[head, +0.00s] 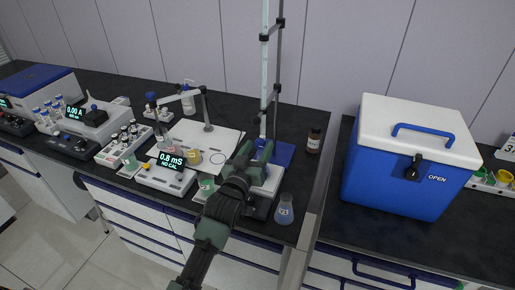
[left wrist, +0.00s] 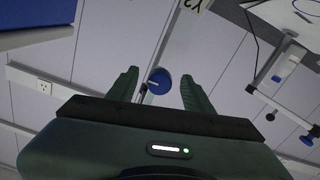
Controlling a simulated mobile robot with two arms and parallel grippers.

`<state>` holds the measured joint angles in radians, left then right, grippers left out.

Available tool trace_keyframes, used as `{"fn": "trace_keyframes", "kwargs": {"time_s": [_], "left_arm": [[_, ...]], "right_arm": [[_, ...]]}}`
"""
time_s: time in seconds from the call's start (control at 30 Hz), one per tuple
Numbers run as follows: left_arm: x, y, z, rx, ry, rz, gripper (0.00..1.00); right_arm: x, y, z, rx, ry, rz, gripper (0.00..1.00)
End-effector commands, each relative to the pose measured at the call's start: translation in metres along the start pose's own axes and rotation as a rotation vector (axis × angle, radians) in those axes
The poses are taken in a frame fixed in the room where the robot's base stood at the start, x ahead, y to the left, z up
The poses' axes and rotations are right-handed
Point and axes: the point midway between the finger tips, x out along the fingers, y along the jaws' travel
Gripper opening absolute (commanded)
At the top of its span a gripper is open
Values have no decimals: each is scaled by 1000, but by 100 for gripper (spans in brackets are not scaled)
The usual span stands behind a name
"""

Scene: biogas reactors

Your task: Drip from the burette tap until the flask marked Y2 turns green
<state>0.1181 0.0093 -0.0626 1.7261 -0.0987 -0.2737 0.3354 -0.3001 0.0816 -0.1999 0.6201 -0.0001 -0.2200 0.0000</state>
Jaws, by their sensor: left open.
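The burette (head: 264,75) stands upright on its stand in the head view. My left gripper (head: 253,152) is at its lower end and covers the tap there. In the left wrist view a round blue tap knob (left wrist: 159,82) shows between the two spread fingers of my left gripper (left wrist: 160,85), which do not appear to touch it. A flask (head: 285,210) with bluish contents and a small label stands right of the stirrer; its marking is too small to read surely. Whatever stands under the burette is hidden by my arm. My right gripper is out of view.
A white-topped stirrer plate (head: 271,183) is beside my gripper. A meter reading 0.8 mS (head: 166,174) and small beakers stand to the left. A brown bottle (head: 314,140) stands behind right.

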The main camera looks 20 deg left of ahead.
Motion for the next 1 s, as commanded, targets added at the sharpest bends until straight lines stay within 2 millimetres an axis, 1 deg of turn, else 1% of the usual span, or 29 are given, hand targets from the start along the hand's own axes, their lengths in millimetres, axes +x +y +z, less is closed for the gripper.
{"fn": "trace_keyframes", "kwargs": {"time_s": [0.03, 0.07, 0.1, 0.17, 0.2, 0.43, 0.57, 0.77, 1.0], "left_arm": [[0, 0, 0, 0, 0, 0, 48], [0, 0, 0, 0, 0, 0, 40], [0, 0, 0, 0, 0, 0, 29], [0, 0, 0, 0, 0, 0, 12], [0, 0, 0, 0, -1, 0, 1], [0, 0, 0, 10, -1, 0, 0], [0, 0, 0, 47, -1, 0, 0], [0, 0, -1, 163, -2, 0, 0], [0, -1, -1, 345, -1, 0, 0]], "right_arm": [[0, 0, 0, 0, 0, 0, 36], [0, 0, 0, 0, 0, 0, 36], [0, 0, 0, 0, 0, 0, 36], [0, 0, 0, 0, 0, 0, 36], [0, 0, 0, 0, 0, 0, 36], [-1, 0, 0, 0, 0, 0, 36], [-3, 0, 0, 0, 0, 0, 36], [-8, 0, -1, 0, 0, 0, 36], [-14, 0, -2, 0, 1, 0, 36]]}}
